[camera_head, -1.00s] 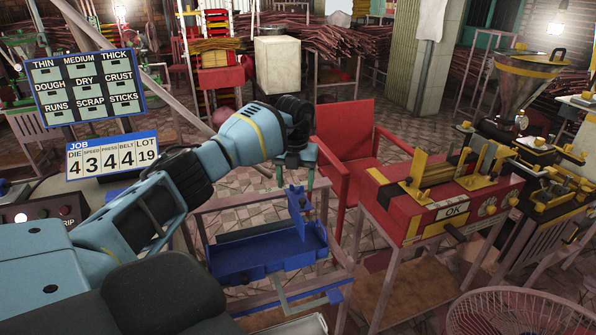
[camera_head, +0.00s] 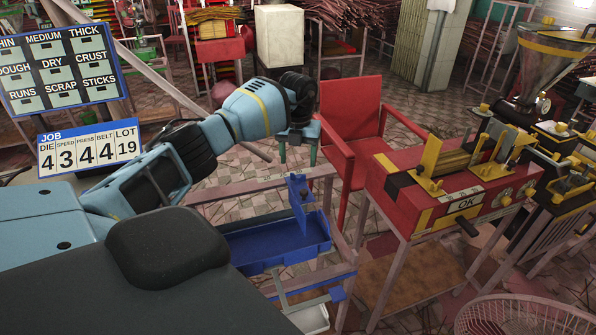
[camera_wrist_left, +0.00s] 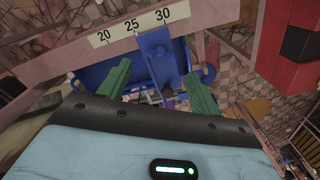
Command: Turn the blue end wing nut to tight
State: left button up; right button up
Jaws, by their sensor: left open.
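A blue tray (camera_head: 262,252) sits on a pinkish frame, with an upright blue end piece (camera_head: 297,192) at its far right. In the left wrist view the blue end piece (camera_wrist_left: 156,48) shows between and beyond the fingers. I cannot make out the wing nut's shape clearly or tell how tight it is. My left gripper (camera_head: 297,157) is above the end piece, fingers pointing down, open and empty. Its green fingers also show apart in the left wrist view (camera_wrist_left: 156,70). My right gripper is not in view.
A red chair (camera_head: 350,110) stands behind the frame. A red machine (camera_head: 440,195) marked OK stands to the right. A wire basket (camera_head: 520,315) is at lower right.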

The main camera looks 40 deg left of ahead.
aim_at(298, 178)
pick_arm(q)
jog(key=shift+f, duration=2.8)
jog(key=shift+c, duration=0.2)
jog(key=c, duration=0.9)
